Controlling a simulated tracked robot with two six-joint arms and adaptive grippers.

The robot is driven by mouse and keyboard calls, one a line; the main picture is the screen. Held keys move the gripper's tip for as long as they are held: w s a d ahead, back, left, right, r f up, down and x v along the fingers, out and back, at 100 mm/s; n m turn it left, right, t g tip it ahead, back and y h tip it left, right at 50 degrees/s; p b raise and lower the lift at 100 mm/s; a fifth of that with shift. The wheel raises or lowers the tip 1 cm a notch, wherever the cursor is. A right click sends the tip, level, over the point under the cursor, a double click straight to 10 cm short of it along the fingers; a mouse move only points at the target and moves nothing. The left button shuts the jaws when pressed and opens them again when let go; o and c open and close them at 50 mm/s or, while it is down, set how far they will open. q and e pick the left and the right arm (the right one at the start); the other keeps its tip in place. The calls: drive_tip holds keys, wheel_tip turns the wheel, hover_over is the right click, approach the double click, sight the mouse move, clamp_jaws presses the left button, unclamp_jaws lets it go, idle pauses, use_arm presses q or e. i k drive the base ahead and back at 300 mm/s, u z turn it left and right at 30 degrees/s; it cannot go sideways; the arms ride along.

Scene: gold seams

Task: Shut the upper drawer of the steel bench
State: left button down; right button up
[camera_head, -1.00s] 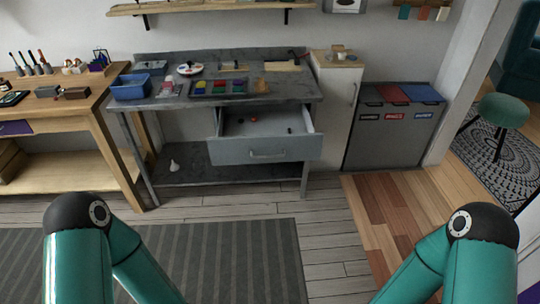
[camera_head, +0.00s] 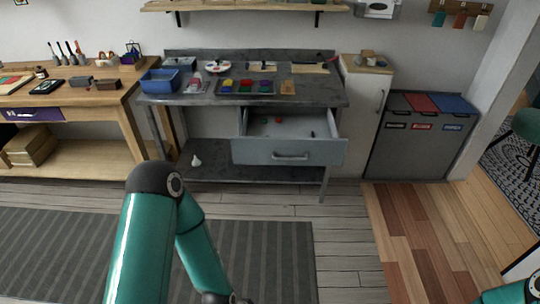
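The steel bench (camera_head: 328,88) stands against the back wall, a little right of the middle of the view. Its upper drawer (camera_head: 255,152) is pulled out towards me, with a bar handle (camera_head: 290,157) on its grey front. A small red item (camera_head: 279,119) and a dark item lie inside it. Only a bit of my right arm shows at the lower right corner. Neither gripper's fingers can be seen.
A blue bin (camera_head: 160,80) and a tray of coloured pots (camera_head: 246,87) stand on the bench top. A wooden workbench (camera_head: 122,98) is at the left. A narrow cabinet (camera_head: 364,110) and grey recycling bins (camera_head: 412,155) stand at the right. The floor before the bench, with a striped rug (camera_head: 60,245), is clear.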

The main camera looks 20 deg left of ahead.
sight(290, 142)
drive_tip(key=z, duration=0.05)
drive_tip(key=i, duration=1)
drive_tip(key=u, duration=0.1)
